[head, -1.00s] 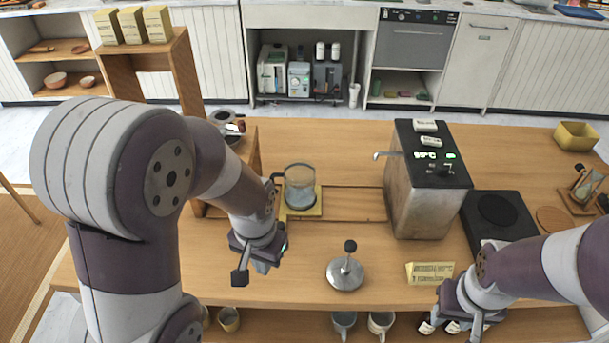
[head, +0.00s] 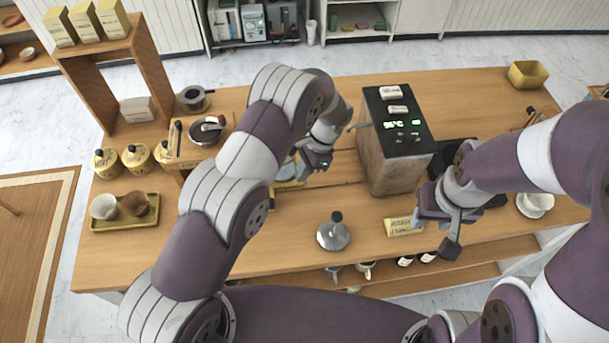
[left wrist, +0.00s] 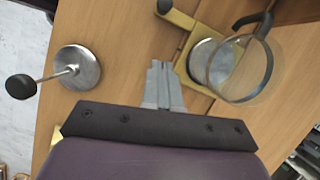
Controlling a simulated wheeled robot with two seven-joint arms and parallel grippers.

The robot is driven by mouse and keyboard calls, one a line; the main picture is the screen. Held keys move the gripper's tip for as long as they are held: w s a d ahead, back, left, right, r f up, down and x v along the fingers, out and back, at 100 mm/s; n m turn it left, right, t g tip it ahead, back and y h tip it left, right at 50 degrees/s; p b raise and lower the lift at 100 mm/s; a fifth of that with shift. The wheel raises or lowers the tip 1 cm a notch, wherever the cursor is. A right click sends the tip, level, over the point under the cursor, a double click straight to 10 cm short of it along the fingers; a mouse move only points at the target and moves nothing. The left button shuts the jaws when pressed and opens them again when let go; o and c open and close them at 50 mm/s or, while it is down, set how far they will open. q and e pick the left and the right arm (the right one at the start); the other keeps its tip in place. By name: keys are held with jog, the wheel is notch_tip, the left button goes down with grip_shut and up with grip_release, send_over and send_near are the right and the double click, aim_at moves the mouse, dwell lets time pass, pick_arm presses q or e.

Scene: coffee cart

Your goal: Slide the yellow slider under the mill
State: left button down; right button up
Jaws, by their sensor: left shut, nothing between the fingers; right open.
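The yellow slider (head: 288,184) sits on the table left of the boxy metal machine, partly hidden by my left arm in the head view. In the left wrist view the slider (left wrist: 180,20) shows a bar with a dark knob end and carries a glass vessel (left wrist: 240,70). My left gripper (head: 322,162) is shut and empty; in the left wrist view its fingertips (left wrist: 158,66) are beside the slider, apparently apart from it. My right gripper (head: 446,222) is open at the right. A dark bowl-shaped device with a handle (head: 206,131) on the wooden stand may be the mill; I cannot tell.
The metal machine (head: 395,150) stands right of the slider. A tamper-like metal piece (head: 333,235) stands near the front, also in the left wrist view (left wrist: 76,68). A yellow label block (head: 403,227) is near my right gripper. Yellow canisters (head: 138,158) and a tray with cups (head: 98,223) stand left.

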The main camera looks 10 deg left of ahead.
pick_arm(q)
jog(key=x, duration=0.2)
jog(key=p+x, duration=0.1)
jog(key=x, duration=0.1)
jog(key=shift+s+f, duration=0.15)
jog(key=shift+s, duration=0.25)
jog(key=a+p, duration=0.1)
jog(key=s+a+p, duration=0.1)
jog(key=a+p, duration=0.1)
jog(key=shift+s+a+f, duration=0.1)
jog(key=shift+s+f, duration=0.1)
jog(key=shift+f, duration=0.2)
jog(key=shift+s+a, duration=0.15)
jog(key=shift+a, duration=0.05)
jog(key=shift+s+a+f, duration=0.1)
jog(key=shift+s+f, duration=0.05)
jog(key=shift+s, duration=0.05)
pick_arm(e)
jog(key=shift+s+d+r, duration=0.1)
jog(key=shift+s+r, duration=0.05)
jog(key=shift+r, duration=0.5)
jog(key=shift+s+d+r, duration=0.1)
jog(key=shift+r, duration=0.5)
